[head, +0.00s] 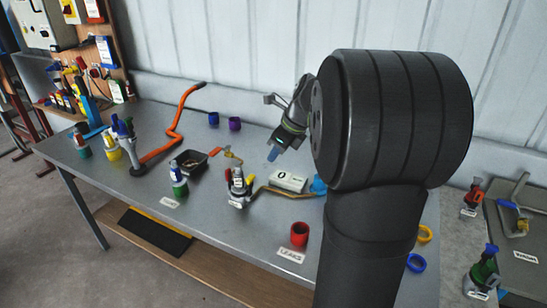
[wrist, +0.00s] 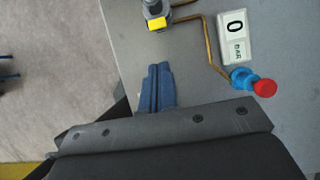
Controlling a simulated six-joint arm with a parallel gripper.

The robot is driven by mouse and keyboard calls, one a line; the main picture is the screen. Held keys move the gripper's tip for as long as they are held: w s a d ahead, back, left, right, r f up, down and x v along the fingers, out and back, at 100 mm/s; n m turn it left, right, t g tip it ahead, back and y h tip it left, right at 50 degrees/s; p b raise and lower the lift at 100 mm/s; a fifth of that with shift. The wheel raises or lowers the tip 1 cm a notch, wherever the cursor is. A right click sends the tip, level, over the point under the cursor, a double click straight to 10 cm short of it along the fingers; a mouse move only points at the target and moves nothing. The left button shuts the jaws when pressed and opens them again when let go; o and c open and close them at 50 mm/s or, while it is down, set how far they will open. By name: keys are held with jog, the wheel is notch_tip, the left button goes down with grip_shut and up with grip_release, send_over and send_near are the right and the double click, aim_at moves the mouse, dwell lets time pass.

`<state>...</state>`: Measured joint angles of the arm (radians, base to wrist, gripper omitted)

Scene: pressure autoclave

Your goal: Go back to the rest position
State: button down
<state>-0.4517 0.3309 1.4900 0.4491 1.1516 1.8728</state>
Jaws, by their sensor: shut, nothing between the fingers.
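My gripper (head: 272,154) hangs above the middle of the metal table in the head view, with its blue fingertips pointing down. In the wrist view my gripper (wrist: 158,88) shows its two blue fingers pressed together, with nothing between them. It is apart from the objects around it. My large dark arm link covers the right part of the table in the head view.
A white gauge reading 0 (head: 289,181) sits beside a copper pipe, which runs from a valve block (head: 239,187) to a blue fitting (head: 318,186). A red cup (head: 299,234), a black tray (head: 189,163) and an orange pipe (head: 172,133) stand around.

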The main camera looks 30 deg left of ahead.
jog(key=shift+f, duration=0.1)
dwell(0.3)
notch_tip(320, 180, down, 14)
jog(key=y, duration=0.5)
jog(key=shift+y, duration=0.4)
dwell(0.3)
jog(key=shift+f, duration=0.1)
jog(key=shift+a, duration=0.1)
dwell(0.3)
